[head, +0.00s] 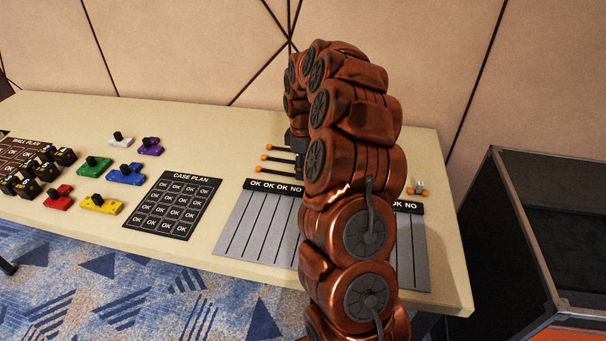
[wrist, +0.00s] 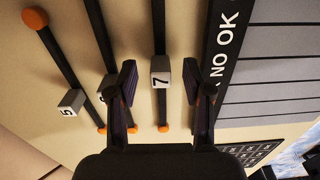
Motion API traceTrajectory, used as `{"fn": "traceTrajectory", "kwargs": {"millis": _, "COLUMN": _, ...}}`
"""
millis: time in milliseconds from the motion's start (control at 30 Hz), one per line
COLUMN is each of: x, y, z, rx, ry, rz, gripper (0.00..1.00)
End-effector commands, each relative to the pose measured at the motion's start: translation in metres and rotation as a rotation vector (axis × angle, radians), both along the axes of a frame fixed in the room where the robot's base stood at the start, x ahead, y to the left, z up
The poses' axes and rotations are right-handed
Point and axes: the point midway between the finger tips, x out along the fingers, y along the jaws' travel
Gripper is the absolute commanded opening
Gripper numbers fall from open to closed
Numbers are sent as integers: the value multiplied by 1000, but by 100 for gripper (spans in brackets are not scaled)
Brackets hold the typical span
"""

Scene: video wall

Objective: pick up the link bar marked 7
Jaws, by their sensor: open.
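The link bar marked 7 (wrist: 161,71) is a thin black bar with a grey-white number block and an orange end. In the wrist view it lies on the table between the two fingers of my open gripper (wrist: 162,85), with clear space on both sides of the block. The bar marked 5 (wrist: 71,101) lies to the left. Another bar (wrist: 108,85) lies between them, its number partly hidden by my left finger. In the head view, several bars with orange ends (head: 281,158) show left of my arm; my gripper is mostly hidden there.
A grey slotted panel with an OK/NO header (head: 268,187) lies beside the bars. The CASE PLAN board (head: 172,206), coloured blocks such as the yellow one (head: 100,204), and black cubes stand further left. A dark open case (head: 545,235) is at the right. The wall is behind the table.

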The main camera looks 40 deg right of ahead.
Motion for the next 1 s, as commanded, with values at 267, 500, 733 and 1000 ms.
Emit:
{"fn": "traceTrajectory", "kwargs": {"millis": 267, "x": 0, "y": 0, "z": -4, "rx": 1, "ry": -1, "rz": 0, "gripper": 49}}
{"fn": "traceTrajectory", "kwargs": {"millis": 500, "x": 0, "y": 0, "z": -4, "rx": 1, "ry": -1, "rz": 0, "gripper": 24}}
{"fn": "traceTrajectory", "kwargs": {"millis": 733, "x": 0, "y": 0, "z": -4, "rx": 1, "ry": -1, "rz": 0, "gripper": 0}}
{"fn": "traceTrajectory", "kwargs": {"millis": 1000, "x": 0, "y": 0, "z": -4, "rx": 1, "ry": -1, "rz": 0, "gripper": 0}}
